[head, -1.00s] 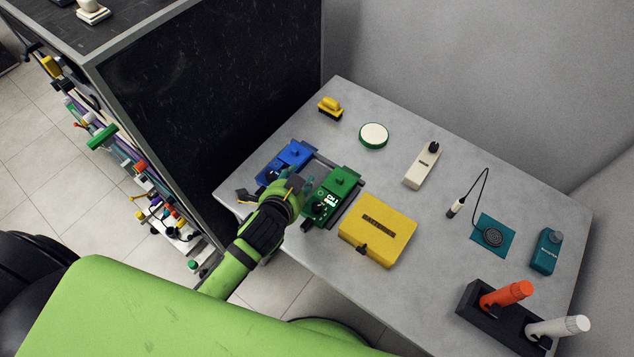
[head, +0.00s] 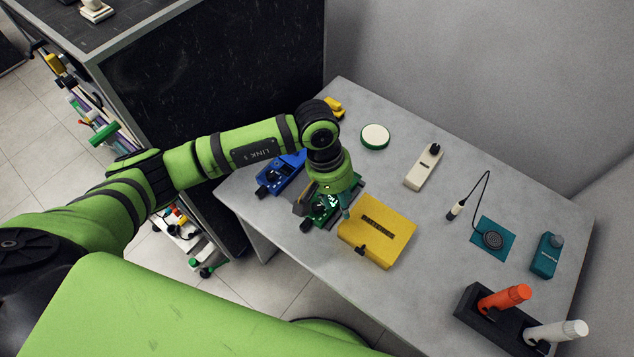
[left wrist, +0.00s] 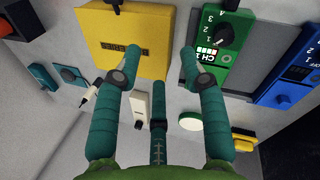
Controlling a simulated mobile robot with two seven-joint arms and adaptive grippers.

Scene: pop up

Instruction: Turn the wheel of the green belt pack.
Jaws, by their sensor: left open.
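The green belt pack (head: 322,208) lies on the grey table, partly hidden in the head view under my left gripper (head: 326,202). In the left wrist view the green belt pack (left wrist: 214,38) shows at top right, with a black wheel (left wrist: 225,33), printed numbers and a lit display marked CH 1. My left gripper (left wrist: 160,60) is open and empty, pointing down. One fingertip appears close to the pack's edge; I cannot tell whether it touches. My right gripper is not in view.
A blue belt pack (head: 279,177) lies left of the green one. A yellow box (head: 378,230) is close on its right. A white-topped round button (head: 375,137), a white device (head: 424,167) and a teal microphone pad (head: 492,238) stand farther off. A dark cabinet (head: 215,75) borders the left.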

